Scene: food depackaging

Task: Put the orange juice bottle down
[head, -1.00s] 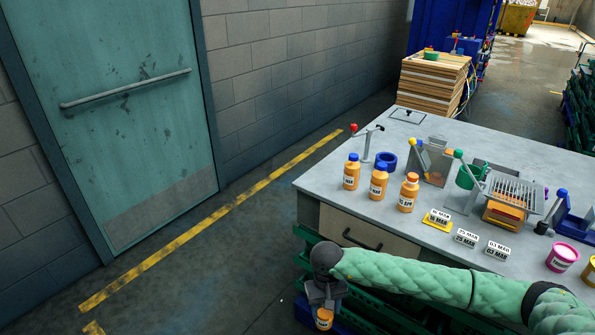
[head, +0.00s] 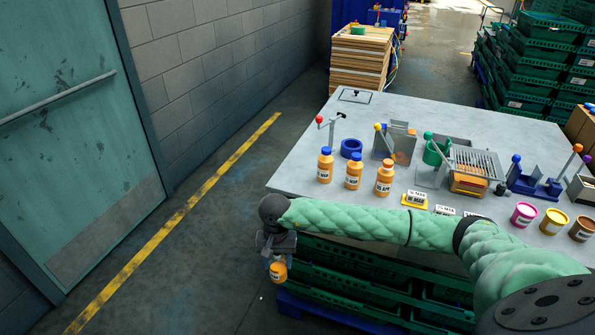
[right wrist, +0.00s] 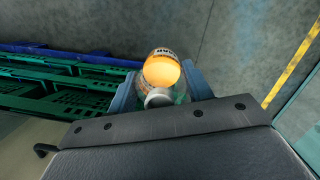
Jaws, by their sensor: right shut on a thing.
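My right gripper (head: 277,258) is shut on an orange juice bottle (head: 278,271), off the near left corner of the grey table (head: 440,115). The bottle hangs below the gripper over the floor, beside the green crates. Three more orange bottles stand upright on the table: two with blue caps (head: 325,165) (head: 354,171) and one with an orange cap (head: 384,178). My left gripper is out of view.
Label cards (head: 415,199), coloured tubs (head: 523,214) and a metal slicer-like device (head: 478,160) are on the table. Open floor (head: 200,270) lies to the left.

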